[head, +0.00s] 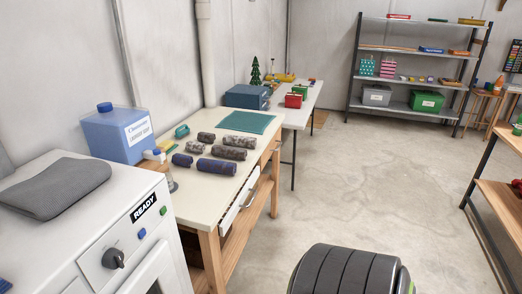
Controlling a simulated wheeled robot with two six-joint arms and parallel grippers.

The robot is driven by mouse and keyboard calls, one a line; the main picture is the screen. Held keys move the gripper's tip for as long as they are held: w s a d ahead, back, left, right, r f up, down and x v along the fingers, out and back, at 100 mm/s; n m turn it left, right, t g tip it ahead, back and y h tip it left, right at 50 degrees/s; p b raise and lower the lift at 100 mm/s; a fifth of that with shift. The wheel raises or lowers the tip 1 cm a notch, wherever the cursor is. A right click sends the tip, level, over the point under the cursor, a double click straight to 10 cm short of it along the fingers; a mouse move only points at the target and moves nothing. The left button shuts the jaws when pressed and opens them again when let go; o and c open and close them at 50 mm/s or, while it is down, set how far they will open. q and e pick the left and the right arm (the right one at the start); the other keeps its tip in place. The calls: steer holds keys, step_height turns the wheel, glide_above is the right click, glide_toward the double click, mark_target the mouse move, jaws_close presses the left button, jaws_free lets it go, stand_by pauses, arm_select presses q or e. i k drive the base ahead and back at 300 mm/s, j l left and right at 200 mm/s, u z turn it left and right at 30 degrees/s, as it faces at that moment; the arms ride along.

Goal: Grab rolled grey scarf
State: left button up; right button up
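Several rolled cloths lie on the cream top of a wooden workbench (213,204). Among them are a long grey patterned roll (239,141) at the back right, another long grey patterned roll (228,153) in front of it, and a short grey roll (206,137) at the back. A short dark grey-purple roll (195,147) and two navy rolls, one short (182,160) and one long (216,166), lie nearer. I cannot tell which grey roll is the scarf. Neither of my grippers is in view.
A white machine (107,212) with a folded grey cloth (60,187) stands at left. A blue detergent jug (118,134) stands at the bench's left edge. A teal mat (246,122) lies behind the rolls. A dark ribbed object (349,271) is at the bottom. The central floor is open.

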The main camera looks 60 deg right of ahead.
mark_target(236, 153)
steer(key=z, duration=2.6)
steer(key=i+z, duration=0.35)
steer(key=i, duration=2)
steer(key=i+u, duration=0.1)
steer(key=i, duration=1)
steer(key=i+l, duration=0.15)
steer(key=i, duration=1)
steer(key=u, duration=0.45)
steer(key=i+u, duration=0.1)
steer(key=u, duration=0.3)
steer(key=l+u, duration=0.1)
steer(key=u, duration=0.35)
steer(key=i+u, duration=0.1)
steer(key=u, duration=0.35)
